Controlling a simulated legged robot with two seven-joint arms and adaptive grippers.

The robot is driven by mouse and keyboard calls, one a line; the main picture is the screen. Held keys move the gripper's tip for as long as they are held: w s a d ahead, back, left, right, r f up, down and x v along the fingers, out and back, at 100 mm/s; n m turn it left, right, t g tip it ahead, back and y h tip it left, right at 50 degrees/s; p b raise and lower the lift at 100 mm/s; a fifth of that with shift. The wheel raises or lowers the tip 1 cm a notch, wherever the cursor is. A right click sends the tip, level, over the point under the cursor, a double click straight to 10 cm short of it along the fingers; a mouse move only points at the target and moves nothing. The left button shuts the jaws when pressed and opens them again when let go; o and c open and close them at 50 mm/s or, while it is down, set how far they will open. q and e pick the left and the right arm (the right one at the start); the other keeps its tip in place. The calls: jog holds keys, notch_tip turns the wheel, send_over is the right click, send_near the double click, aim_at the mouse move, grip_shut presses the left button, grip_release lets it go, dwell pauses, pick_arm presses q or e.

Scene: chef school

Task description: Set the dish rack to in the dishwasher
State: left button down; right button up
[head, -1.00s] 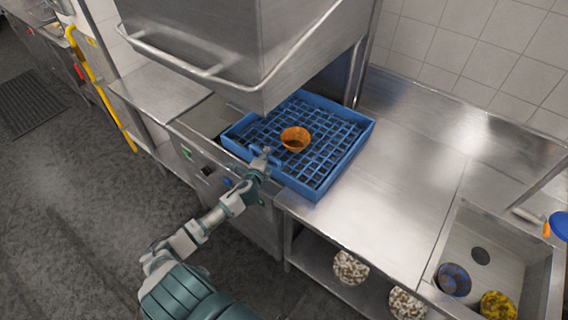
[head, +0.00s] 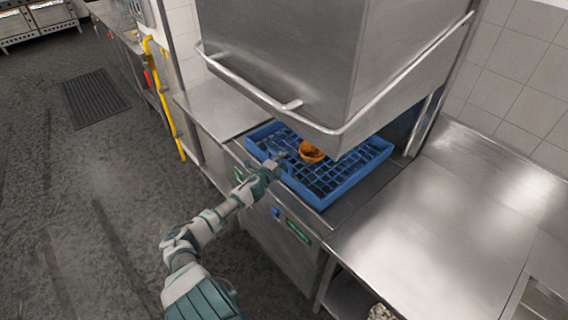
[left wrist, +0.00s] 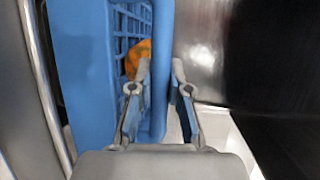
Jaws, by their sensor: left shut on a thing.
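The blue dish rack (head: 335,185) lies flat in the dishwasher (head: 275,235), under its raised steel hood (head: 330,60). An orange bowl (head: 311,152) sits in the rack. My left gripper (head: 277,162) is at the rack's near left side. In the left wrist view my left gripper (left wrist: 158,85) is shut on the rack's blue wall (left wrist: 160,60), with one finger on each side. The orange bowl shows partly behind the rack wall (left wrist: 138,58) there. My right gripper is not in view.
A steel counter (head: 430,240) lies to the right and a smaller steel counter (head: 225,105) to the left. A handle bar (head: 290,105) runs along the hood's lower edge. A yellow pipe (head: 165,100) stands at the left. Open floor (head: 100,220) lies in front.

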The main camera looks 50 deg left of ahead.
pick_arm(q)
jog(key=shift+a+f, duration=0.2)
jog(key=shift+a, duration=0.2)
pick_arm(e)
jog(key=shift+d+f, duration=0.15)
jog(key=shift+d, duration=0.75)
pick_arm(q)
jog(key=c, duration=1.1)
grip_release()
jog(key=shift+a+f, duration=0.15)
jog(key=shift+s, duration=0.2)
jog(key=v, duration=1.1)
jog(key=shift+s, duration=0.2)
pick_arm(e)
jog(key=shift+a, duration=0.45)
